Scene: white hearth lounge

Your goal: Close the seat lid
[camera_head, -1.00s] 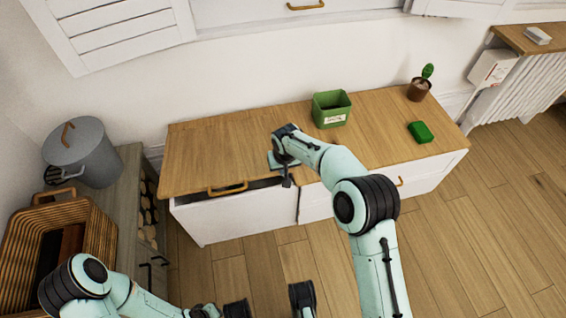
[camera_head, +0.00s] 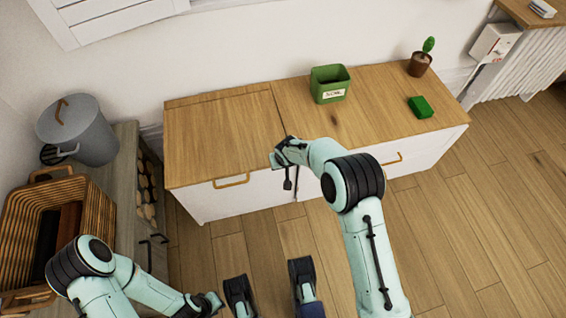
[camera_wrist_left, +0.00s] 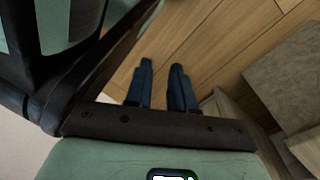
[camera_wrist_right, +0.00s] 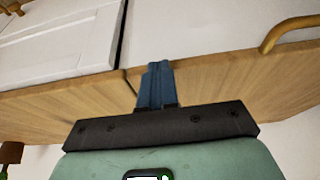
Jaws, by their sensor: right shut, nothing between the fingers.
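The seat lid (camera_head: 215,140) is the left wooden panel of the long white bench, with a brass handle (camera_head: 231,181) at its front edge. It lies flat, level with the fixed top beside it, and no dark gap shows under its front edge. The handle also shows in the right wrist view (camera_wrist_right: 288,34). My left gripper (camera_head: 270,272) is open and empty, low over the floor before the bench.
On the fixed bench top stand a green box (camera_head: 330,84), a potted cactus (camera_head: 420,62) and a green block (camera_head: 420,107). A grey lidded bin (camera_head: 85,130) and a wicker basket (camera_head: 95,215) are at the left. The wooden floor in front is clear.

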